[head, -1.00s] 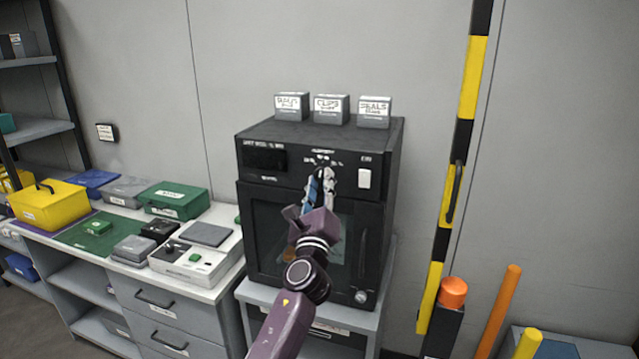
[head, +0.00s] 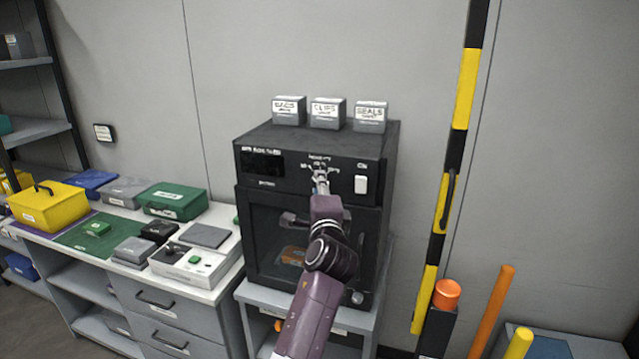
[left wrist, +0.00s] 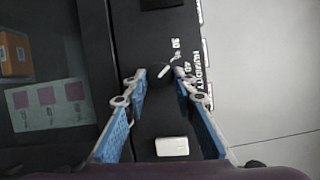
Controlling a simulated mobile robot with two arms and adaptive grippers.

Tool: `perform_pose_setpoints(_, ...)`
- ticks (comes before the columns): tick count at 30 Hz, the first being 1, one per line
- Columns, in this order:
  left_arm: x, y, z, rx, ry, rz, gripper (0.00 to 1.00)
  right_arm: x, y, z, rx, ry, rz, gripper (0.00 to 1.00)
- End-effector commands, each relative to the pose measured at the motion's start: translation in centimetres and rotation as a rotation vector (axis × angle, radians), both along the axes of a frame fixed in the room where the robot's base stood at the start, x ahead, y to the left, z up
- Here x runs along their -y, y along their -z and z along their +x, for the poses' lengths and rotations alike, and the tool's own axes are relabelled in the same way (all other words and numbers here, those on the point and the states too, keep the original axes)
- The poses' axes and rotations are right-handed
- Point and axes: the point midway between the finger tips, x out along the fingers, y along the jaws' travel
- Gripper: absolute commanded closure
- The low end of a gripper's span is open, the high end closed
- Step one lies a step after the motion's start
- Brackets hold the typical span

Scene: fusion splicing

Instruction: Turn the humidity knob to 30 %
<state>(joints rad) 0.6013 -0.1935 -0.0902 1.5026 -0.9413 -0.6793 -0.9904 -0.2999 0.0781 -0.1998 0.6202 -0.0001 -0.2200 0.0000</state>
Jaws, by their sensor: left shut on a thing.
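The humidity knob (left wrist: 164,68) is a small dark dial with a white pointer line on the black cabinet's front panel (head: 285,180). In the left wrist view its pointer slants toward the printed scale, where a 30 mark shows; the exact reading is unclear. My left gripper (head: 320,182) is at the knob, its blue-padded fingers (left wrist: 160,78) on either side of it and shut on it. In the head view the gripper hides the knob, and the HUMIDITY lettering shows just above. My right gripper is in neither view.
A white switch (head: 361,184) sits right of the knob, also in the left wrist view (left wrist: 172,146). The cabinet's glass door (head: 265,235) is below. Three grey labelled boxes (head: 327,113) stand on top. A bench with cases (head: 172,201) is at left; a striped post (head: 455,150) at right.

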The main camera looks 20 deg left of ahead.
Motion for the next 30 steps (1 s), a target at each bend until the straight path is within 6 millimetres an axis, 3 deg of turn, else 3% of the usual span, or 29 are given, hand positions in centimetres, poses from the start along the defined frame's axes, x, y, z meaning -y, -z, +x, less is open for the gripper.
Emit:
perform_pose_setpoints(9, 0.0, -0.06, 0.0, -0.006, -0.001, -0.101, 0.99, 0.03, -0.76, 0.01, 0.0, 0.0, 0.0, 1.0)
perform_pose_setpoints(24, -0.03, 0.03, -0.01, -0.006, -0.001, -0.117, 0.99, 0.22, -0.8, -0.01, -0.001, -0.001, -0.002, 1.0)
perform_pose_setpoints(25, -0.03, 0.04, -0.01, -0.006, -0.001, -0.117, 0.72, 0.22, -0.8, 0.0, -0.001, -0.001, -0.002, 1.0)
perform_pose_setpoints(30, -0.03, -0.01, -0.01, -0.006, -0.001, -0.115, 0.57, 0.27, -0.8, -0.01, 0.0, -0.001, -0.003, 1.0)
